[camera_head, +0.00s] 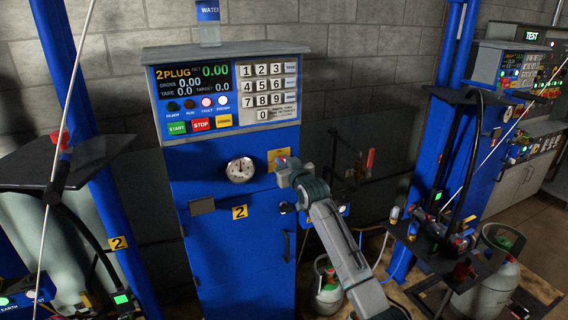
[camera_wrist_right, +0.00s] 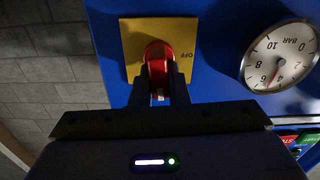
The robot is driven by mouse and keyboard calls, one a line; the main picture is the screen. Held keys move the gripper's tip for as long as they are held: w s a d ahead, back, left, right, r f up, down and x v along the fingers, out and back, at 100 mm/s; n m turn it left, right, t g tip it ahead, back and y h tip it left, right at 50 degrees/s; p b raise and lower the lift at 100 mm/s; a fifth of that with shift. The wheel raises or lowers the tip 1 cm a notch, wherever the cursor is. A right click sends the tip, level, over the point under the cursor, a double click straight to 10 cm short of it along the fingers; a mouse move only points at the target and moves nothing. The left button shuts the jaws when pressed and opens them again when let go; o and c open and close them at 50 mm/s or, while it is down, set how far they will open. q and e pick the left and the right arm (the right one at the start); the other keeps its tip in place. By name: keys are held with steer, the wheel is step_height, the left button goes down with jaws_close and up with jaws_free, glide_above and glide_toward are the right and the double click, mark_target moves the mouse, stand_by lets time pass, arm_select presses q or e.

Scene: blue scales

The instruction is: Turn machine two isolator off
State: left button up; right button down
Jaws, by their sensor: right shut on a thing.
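The machine two isolator is a red knob (camera_wrist_right: 158,62) on a yellow plate (camera_wrist_right: 131,42) on the blue cabinet front. In the head view the yellow plate (camera_head: 271,155) shows just right of the gauge, partly hidden by my right gripper (camera_head: 284,167). In the right wrist view my right gripper (camera_wrist_right: 158,84) has one finger on each side of the red knob and is shut on it. The knob stands roughly upright in that view. The word OFF is on the plate to its right, upside down. My left gripper is not in view.
A round pressure gauge (camera_head: 240,170) is beside the isolator. Above are a keypad (camera_head: 270,85), a display and start and stop buttons on machine two's cabinet (camera_head: 225,255). A water bottle (camera_head: 208,25) stands on top. Red-handled pipework (camera_head: 369,160) and a gas cylinder (camera_head: 328,290) are to the right.

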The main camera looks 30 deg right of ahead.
steer(key=n, duration=0.2)
steer(key=n+b, duration=0.1)
steer(key=n, duration=0.1)
steer(key=shift+a+f, duration=0.15)
steer(key=shift+a, duration=0.05)
steer(key=shift+a+f+n+b, duration=0.2)
steer(key=shift+n+b, duration=0.3)
steer(key=shift+n, duration=1.65)
steer(key=shift+a+f+n+b, duration=0.15)
steer(key=shift+n+b, duration=0.4)
steer(key=shift+n, duration=1.65)
steer(key=shift+a+f+n+b, duration=0.15)
steer(key=shift+n+b, duration=0.35)
steer(key=shift+n, duration=1.65)
steer(key=shift+d+f, duration=0.1)
steer(key=c, duration=1.4)
jaws_free()
